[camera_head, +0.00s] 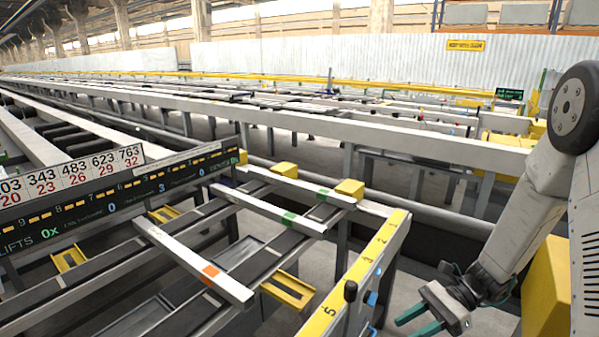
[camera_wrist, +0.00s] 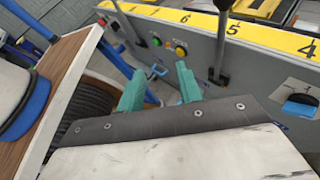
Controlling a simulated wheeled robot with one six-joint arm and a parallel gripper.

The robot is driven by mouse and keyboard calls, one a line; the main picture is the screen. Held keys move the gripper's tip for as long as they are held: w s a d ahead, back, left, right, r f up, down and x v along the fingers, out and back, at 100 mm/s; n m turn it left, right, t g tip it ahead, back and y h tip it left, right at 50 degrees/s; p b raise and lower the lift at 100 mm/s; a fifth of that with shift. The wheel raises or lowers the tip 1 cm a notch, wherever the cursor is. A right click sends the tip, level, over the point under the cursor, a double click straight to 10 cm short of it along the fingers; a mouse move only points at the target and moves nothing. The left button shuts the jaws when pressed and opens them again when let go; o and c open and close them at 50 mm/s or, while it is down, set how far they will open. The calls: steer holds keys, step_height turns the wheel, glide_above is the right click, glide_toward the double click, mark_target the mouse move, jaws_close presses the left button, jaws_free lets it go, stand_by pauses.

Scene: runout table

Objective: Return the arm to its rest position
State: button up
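My gripper (camera_head: 416,322) hangs low at the right of the head view, beside the yellow-topped numbered panel. Its two green fingers are apart, with nothing between them. In the wrist view my gripper (camera_wrist: 160,82) also shows open, its fingers pointing toward the grey side of the panel. My arm bends down to it from a dark round joint at the right edge of the head view.
The numbered panel (camera_head: 372,252) has levers, including a black-handled one (camera_wrist: 222,60), plus a green and a yellow button (camera_wrist: 181,49). White bars (camera_head: 190,259) lie across the runout table at left. A wood-edged surface (camera_wrist: 62,78) stands close at left in the wrist view.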

steer(key=s+d+r+n+t+h, duration=0.1)
steer(key=s+r+n+t+h, duration=0.1)
steer(key=s+r+n+h, duration=0.4)
steer(key=s+d+r+n+t+h, duration=0.1)
steer(key=s+r+n+t+h, duration=0.2)
steer(key=r, duration=1.4)
steer(key=s+n+h, duration=0.4)
steer(key=s+n, duration=0.3)
steer(key=s, duration=0.2)
steer(key=shift+s+d, duration=0.15)
steer(key=shift+s, duration=0.1)
